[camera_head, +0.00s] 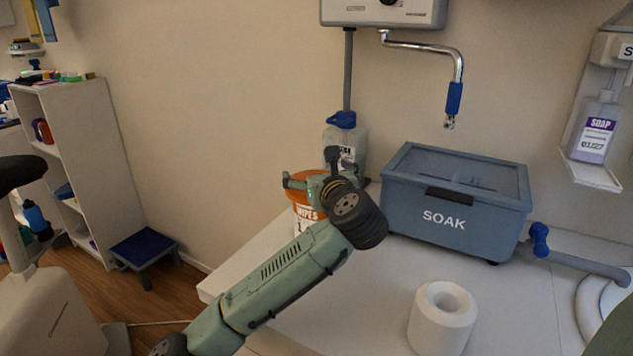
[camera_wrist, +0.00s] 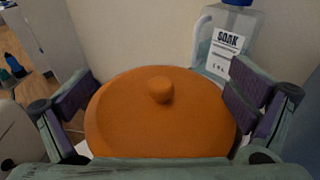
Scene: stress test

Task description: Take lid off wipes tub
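The wipes tub (camera_head: 305,218) is white with orange lettering and stands on the counter near the wall, partly hidden behind my arm. Its orange lid (camera_head: 304,180) is on top of it. In the wrist view the lid (camera_wrist: 160,125) is a wide orange disc with a round knob, filling the middle. My gripper (camera_wrist: 162,92) is open, with one finger at the lid's left side and the other at its right. I cannot tell whether the pads touch the rim. In the head view my gripper (camera_head: 318,180) is at lid height, its far parts hidden by the wrist.
A jug with a blue cap (camera_head: 345,140) stands close behind the tub. A blue-grey SOAK box (camera_head: 450,220) is to the right. A white roll (camera_head: 443,318) stands at the front. The counter (camera_head: 510,300) is clear between roll and box. A bent pipe (camera_head: 430,47) hangs above.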

